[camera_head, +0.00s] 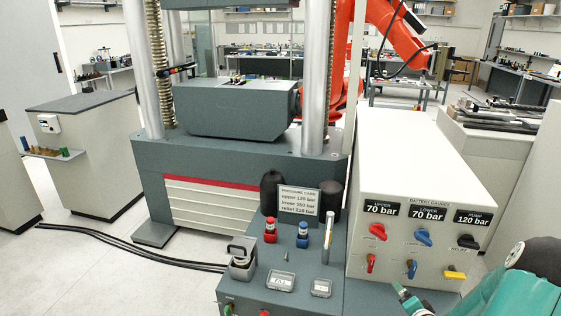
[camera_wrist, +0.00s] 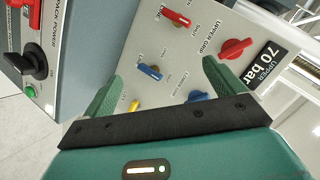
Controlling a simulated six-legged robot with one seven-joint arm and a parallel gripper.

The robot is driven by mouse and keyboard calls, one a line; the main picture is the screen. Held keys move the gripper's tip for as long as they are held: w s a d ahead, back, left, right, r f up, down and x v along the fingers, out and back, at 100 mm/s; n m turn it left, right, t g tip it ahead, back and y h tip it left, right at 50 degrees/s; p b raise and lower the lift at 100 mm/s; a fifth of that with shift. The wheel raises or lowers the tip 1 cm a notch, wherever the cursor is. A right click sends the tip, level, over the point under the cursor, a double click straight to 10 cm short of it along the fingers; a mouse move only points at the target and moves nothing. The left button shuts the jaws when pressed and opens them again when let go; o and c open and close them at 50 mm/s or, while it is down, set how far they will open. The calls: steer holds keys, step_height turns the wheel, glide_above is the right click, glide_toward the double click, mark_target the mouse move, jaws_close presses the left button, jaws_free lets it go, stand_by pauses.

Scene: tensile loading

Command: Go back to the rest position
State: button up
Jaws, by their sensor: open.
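My gripper (camera_head: 408,300) is at the lower right of the head view, in front of the white valve panel (camera_head: 390,170). In the wrist view my gripper (camera_wrist: 163,82) has its two green fingers spread wide, with nothing between them. Behind them are a blue lever (camera_wrist: 150,72), a red lever (camera_wrist: 177,18) and a red knob (camera_wrist: 235,48). A blue knob (camera_wrist: 197,97) and a yellow lever (camera_wrist: 133,106) are partly hidden by the gripper. Any contact with the panel cannot be told.
The panel displays read upper 70, lower 70 and pump 120 bar. Left of it, a grey console (camera_head: 262,285) carries red fittings (camera_head: 270,230), blue fittings (camera_head: 302,235) and a pressure card (camera_head: 298,203). The testing machine (camera_head: 235,110) stands behind. Black hoses (camera_head: 130,248) cross the floor at left.

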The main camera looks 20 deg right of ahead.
steer(key=w+a+r+n+g, duration=0.2)
steer(key=a+r+n, duration=0.2)
steer(key=a+r, duration=0.65)
steer(key=w+a+r+n+g, duration=0.2)
steer(key=a+r+n, duration=0.2)
steer(key=a+r, duration=0.65)
steer(key=s+a+r+n+g+y, duration=0.1)
steer(key=s+a+r+n+y, duration=0.1)
steer(key=s+a+r, duration=0.4)
steer(key=s+a+r+n+g+y, duration=0.1)
steer(key=s+a+r+n, duration=0.3)
steer(key=s+a, duration=0.7)
step_height(320, 180, up, 2)
steer(key=shift+s+a+r+n+y, duration=0.2)
steer(key=shift+a+n+y, duration=0.2)
steer(key=shift+a+y, duration=0.55)
